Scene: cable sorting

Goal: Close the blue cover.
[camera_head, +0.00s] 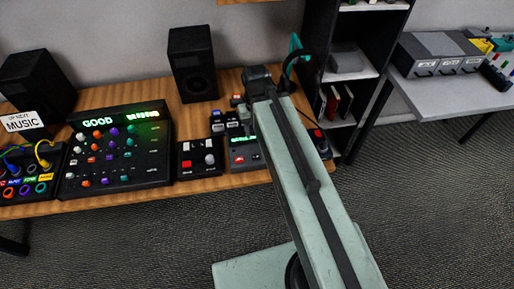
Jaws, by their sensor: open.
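My pale green arm reaches from the bottom right up over the wooden desk. My gripper (258,78) is the dark end of the arm, over the back right part of the desk; its fingertips are too small and dark to make out clearly. Just left of the arm is a small group of switch-like parts (226,122) with dark blue and pale pieces. The blue cover may be among them, but I cannot tell its exact shape or whether it stands open. The gripper is apart from this group, behind and to its right. My arm hides part of the desk there.
A large mixer with a lit "GOOD" display (118,150) and a small black box (199,157) stand on the desk (100,203). Two black speakers stand behind, one the right speaker (193,65). A dark shelf (338,95) and a grey table (455,95) with grey boxes are at right.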

